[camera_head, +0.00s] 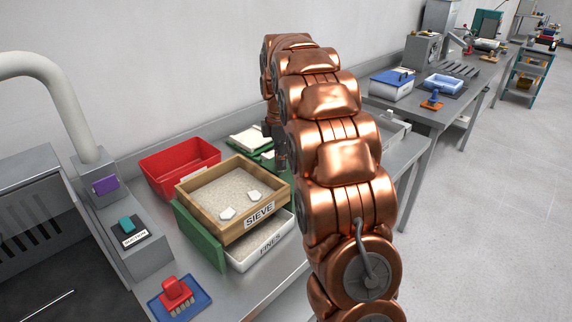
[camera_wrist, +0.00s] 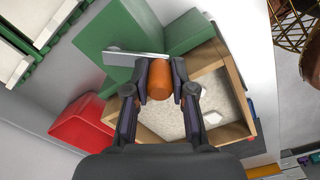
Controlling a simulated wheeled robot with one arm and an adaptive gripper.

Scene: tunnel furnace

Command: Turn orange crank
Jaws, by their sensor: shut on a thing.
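The orange crank handle (camera_wrist: 160,83) is a short rounded cylinder in the middle of the wrist view. It joins a grey metal crank arm (camera_wrist: 130,57) that reaches left in front of a green stand (camera_wrist: 115,35). My gripper (camera_wrist: 160,72) is shut on the orange handle, with one dark finger on each side. In the head view my copper arm covers the crank, and the fingers are not clear there.
A wooden sieve box (camera_head: 222,165) of sand with pale stones sits over a white fines tray (camera_head: 283,240). A red bin (camera_head: 150,175) stands behind it. A red-handled brush (camera_head: 175,290) lies on a blue mat at the front. Floor at right is clear.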

